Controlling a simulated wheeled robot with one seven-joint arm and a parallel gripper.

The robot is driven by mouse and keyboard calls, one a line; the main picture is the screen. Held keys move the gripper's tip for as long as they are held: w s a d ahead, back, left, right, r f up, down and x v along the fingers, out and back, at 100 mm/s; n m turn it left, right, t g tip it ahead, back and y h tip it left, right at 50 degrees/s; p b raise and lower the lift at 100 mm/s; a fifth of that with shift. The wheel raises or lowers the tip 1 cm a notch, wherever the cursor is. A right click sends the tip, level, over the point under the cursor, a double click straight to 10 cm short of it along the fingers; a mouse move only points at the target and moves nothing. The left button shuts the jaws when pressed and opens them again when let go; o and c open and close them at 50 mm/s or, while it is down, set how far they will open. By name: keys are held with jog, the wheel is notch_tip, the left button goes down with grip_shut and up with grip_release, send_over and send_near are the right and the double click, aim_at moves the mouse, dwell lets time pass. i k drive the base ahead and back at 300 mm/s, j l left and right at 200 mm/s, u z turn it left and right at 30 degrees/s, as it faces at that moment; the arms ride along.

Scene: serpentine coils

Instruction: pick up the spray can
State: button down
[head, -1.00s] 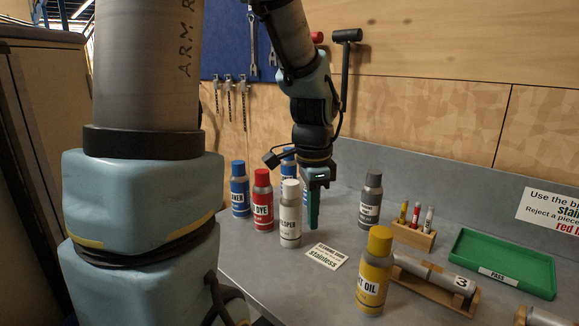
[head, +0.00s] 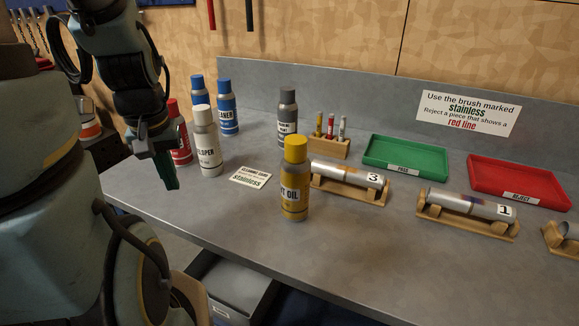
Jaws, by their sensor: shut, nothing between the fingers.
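Several spray cans stand upright on the grey bench. A red can (head: 181,140) is partly hidden behind my gripper. A blue can (head: 227,108) marked "...ANER" and another blue can (head: 197,90) stand behind. A grey can (head: 287,118) stands further right, and a yellow can (head: 295,182) marked "...T OIL" stands nearer the front. The frames do not show which can the task means. My gripper (head: 168,176) is shut and empty, fingers pointing down, just left of the white can.
A small sign (head: 250,177) lies between the white and yellow cans. A wooden holder (head: 329,146) with small tubes, a green tray (head: 405,158), a red tray (head: 517,185) and metal pipes on wooden cradles (head: 348,188) (head: 467,216) fill the right. The front middle of the bench is clear.

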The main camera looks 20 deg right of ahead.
aim_at(295, 179)
jog(key=l+u, duration=0.1)
jog(key=u, duration=0.65)
jog(key=k+l+u, duration=0.15)
jog(key=k+u, duration=0.8)
jog(key=k, duration=0.5)
